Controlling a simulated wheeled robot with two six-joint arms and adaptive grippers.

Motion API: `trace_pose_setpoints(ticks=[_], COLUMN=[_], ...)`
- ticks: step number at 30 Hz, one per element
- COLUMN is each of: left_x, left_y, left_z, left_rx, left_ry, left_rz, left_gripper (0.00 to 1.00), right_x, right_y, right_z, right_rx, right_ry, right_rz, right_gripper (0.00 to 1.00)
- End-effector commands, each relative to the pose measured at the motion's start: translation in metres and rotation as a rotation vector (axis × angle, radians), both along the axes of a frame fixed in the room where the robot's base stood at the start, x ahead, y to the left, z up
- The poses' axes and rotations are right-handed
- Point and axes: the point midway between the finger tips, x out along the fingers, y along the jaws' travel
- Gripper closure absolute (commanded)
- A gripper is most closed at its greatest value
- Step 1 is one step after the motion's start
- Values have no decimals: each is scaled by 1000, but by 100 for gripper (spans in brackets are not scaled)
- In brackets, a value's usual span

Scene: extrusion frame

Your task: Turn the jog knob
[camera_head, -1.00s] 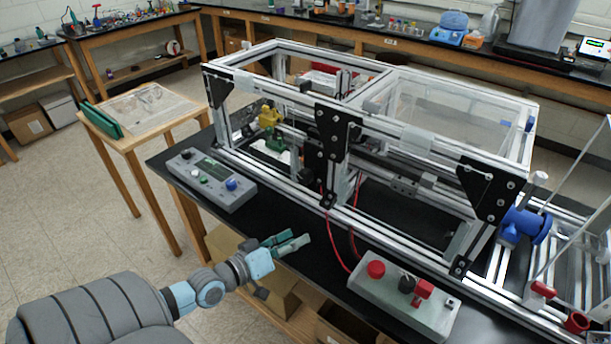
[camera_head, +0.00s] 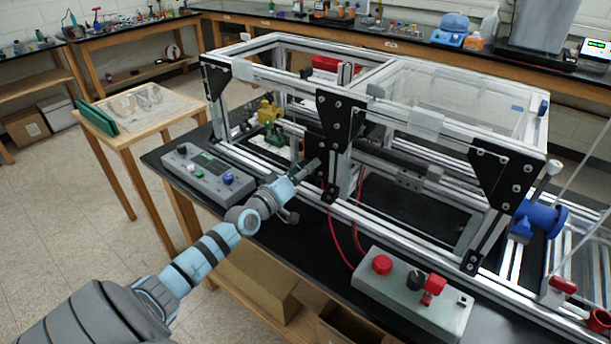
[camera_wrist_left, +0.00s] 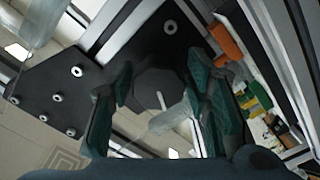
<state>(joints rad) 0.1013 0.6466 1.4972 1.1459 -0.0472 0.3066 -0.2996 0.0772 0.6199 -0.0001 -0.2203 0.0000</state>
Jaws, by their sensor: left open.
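My left gripper (camera_head: 309,169) has its green fingers raised in front of the black bracket plate (camera_head: 338,130) on the frame's near side. In the left wrist view its fingers (camera_wrist_left: 162,105) are apart. Between them shows a dark, many-sided knob-like part (camera_wrist_left: 157,84) with a white line; I cannot tell whether the fingers touch it. In the head view this part is hidden or too small to make out. Another black knob (camera_head: 415,279) sits on the grey control box (camera_head: 392,297) at the front right. My right gripper is not in view.
The aluminium extrusion frame (camera_head: 430,132) fills the middle of the black bench. A grey panel (camera_head: 203,180) with a screen and coloured knobs lies left of my gripper. Red cables (camera_head: 338,240) run down from the frame. A blue part (camera_head: 540,218) sits at the frame's right end.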

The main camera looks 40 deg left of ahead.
Motion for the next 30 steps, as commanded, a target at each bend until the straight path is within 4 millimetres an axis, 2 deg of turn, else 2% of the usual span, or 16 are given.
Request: trace_pose_setpoints(ticks=[7,12,14,23,30], left_x=[1,1,1,0,0], left_y=[0,0,0,0,0], left_z=[1,1,1,1,0], left_rx=[1,1,1,33,148], left_ry=[1,1,1,2,5], left_rz=[0,0,0,0,0], left_gripper=[58,85,93,93,93], right_x=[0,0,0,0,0], right_y=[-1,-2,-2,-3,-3], right_z=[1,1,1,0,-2], right_rx=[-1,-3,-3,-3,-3], right_ry=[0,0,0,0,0], right_rz=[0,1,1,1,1], right_gripper=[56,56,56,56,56])
